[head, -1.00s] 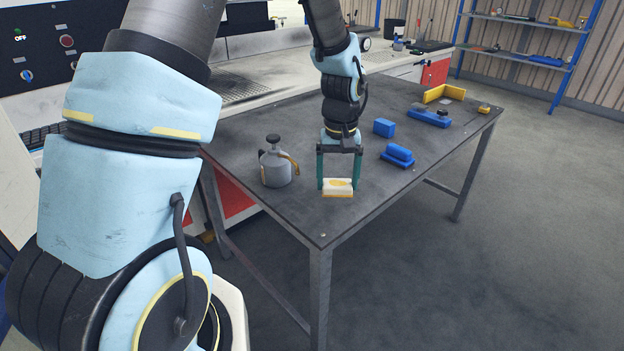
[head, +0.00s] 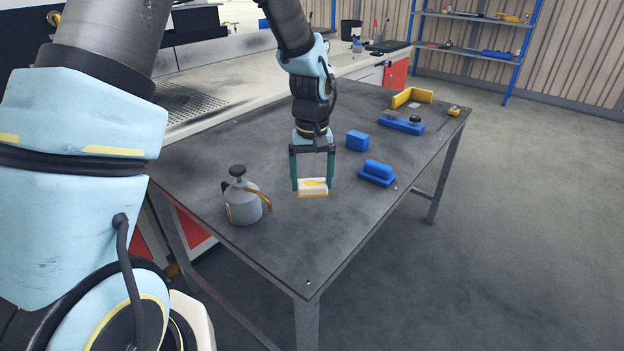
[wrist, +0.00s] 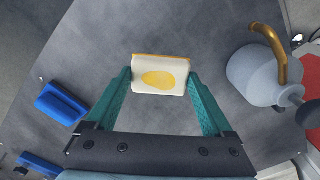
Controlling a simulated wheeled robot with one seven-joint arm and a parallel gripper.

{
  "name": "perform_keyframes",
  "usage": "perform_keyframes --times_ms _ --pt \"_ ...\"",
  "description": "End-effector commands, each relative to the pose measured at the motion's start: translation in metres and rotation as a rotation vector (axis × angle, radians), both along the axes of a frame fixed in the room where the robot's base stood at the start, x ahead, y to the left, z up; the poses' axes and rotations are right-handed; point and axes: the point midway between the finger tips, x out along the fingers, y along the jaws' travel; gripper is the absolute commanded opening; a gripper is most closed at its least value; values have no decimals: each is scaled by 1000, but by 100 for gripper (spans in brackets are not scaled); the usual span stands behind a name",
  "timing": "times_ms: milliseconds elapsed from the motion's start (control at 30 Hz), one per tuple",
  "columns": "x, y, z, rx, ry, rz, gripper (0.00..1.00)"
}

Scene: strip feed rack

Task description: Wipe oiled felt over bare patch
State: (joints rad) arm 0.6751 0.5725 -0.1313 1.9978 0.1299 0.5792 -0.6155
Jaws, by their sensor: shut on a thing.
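My gripper (head: 312,184) is shut on a cream felt pad (head: 313,190) with a yellow oil stain on its face and a yellow-orange edge. In the wrist view the felt pad (wrist: 160,76) sits between the two green fingers, stain facing the camera. The gripper points down over the front part of the dark table (head: 290,235), right of the grey oil can. Whether the felt touches the tabletop I cannot tell. A small pale patch (head: 414,105) shows by the yellow angle piece; I cannot tell if it is the bare patch.
The grey oil can (head: 243,205) with a brown spout stands left of the gripper. A blue block (head: 357,141), a blue handled block (head: 377,173), a blue fixture (head: 401,123) and a yellow angle piece (head: 411,97) lie farther along the table. Tabletop between them is clear.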

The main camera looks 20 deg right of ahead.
Motion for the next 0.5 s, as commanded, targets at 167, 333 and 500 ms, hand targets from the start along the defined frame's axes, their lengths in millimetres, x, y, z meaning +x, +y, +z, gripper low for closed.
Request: perform_keyframes --times_ms 167,333,500 --pt "-1 0 0 1 -1 0 42" --pt "-1 0 -14 1 -1 0 42" --pt "-1 0 -33 2 0 0 42"
